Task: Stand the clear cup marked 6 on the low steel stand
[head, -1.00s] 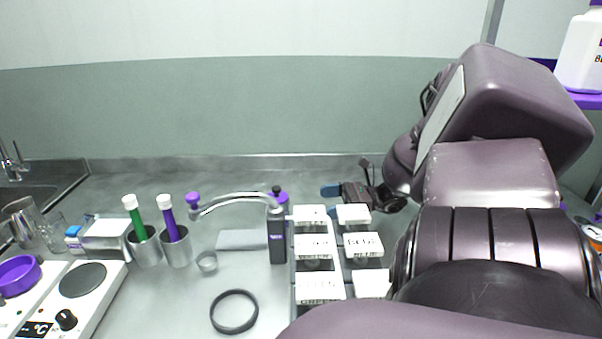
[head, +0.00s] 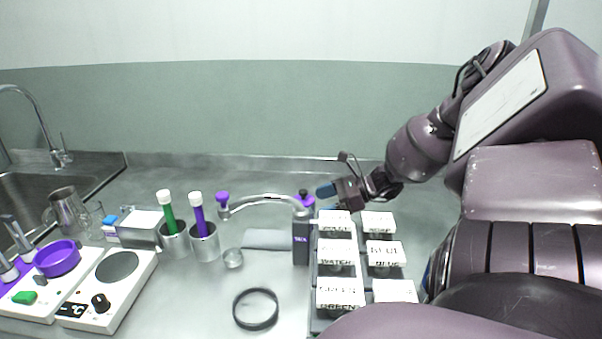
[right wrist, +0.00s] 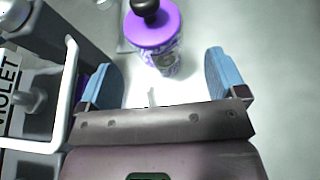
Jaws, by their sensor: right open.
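My right gripper (head: 328,191) is at the back of the counter, behind the label-topped rack. In the right wrist view, its two blue fingers (right wrist: 165,80) are apart. A clear container with a purple lid and dark knob (right wrist: 152,28) stands just beyond and between them, not gripped. Its purple top also shows in the head view (head: 304,200), partly hidden by a dark post. I cannot read a 6 on any cup. A small clear-looking cup (head: 233,259) stands on the counter. A low, flat grey block (head: 268,239) behind it may be the steel stand. My left gripper is out of view.
A rack with white labelled tops (head: 338,258) stands in front of my right gripper. Two steel beakers hold green and purple tubes (head: 203,240). A black ring (head: 255,309) lies in front. A hotplate (head: 112,280) and sink are left.

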